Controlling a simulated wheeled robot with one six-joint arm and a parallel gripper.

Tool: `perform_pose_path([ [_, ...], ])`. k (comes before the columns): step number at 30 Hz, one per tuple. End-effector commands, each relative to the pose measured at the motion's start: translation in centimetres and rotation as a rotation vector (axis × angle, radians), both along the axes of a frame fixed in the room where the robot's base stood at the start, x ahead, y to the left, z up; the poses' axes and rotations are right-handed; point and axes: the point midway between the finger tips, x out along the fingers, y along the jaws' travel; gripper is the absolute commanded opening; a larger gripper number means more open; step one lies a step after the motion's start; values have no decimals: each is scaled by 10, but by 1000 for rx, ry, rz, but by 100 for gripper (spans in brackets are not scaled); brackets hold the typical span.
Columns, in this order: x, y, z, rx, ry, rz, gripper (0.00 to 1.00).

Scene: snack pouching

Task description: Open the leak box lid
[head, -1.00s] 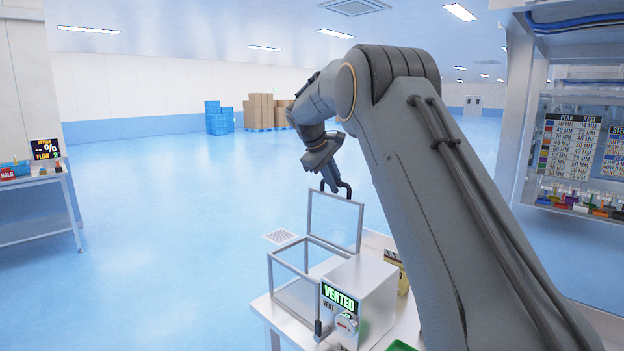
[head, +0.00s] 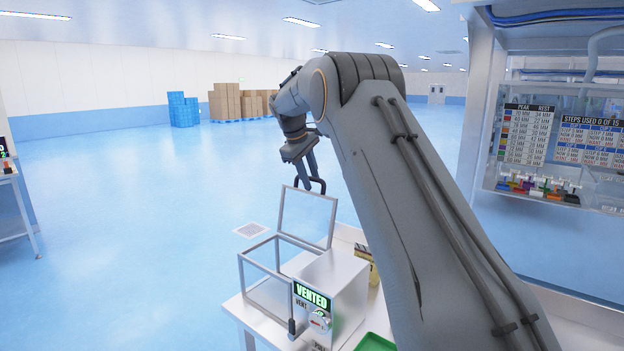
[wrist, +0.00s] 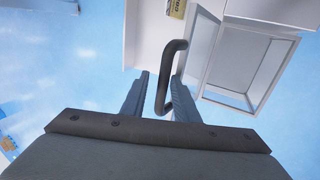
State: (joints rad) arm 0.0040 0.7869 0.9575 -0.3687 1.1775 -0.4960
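The leak box (head: 270,238), a clear-walled chamber with a grey frame, stands on a white table. Its lid (head: 308,217), a clear framed panel, is raised and stands nearly upright at the far side of the open top. My gripper (head: 308,183) is at the lid's upper edge. In the wrist view, the dark bar handle (wrist: 172,70) lies between the two fingers of my gripper (wrist: 158,85). The fingers are apart, with a gap to the left of the handle; the right finger is close to it, and contact is unclear.
A grey unit with a green "VENTED" display (head: 312,295) and a dial adjoins the box. A yellow-and-black item (head: 364,262) stands behind it, and a green tray (head: 375,343) is at the front. A rack with charts (head: 560,140) stands right. Open floor lies left.

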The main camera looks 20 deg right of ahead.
Motion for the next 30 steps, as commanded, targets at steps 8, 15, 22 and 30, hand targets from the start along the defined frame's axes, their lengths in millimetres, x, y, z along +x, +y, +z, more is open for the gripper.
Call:
perform_pose_path([
  [8, -1, 1, -5, 4, 7, 0, 31],
  [15, -2, 6, 6, 5, 3, 0, 31],
  [22, -10, 18, 42, 3, -1, 1, 31],
  [30, -16, 25, 69, 2, -1, -1, 31],
])
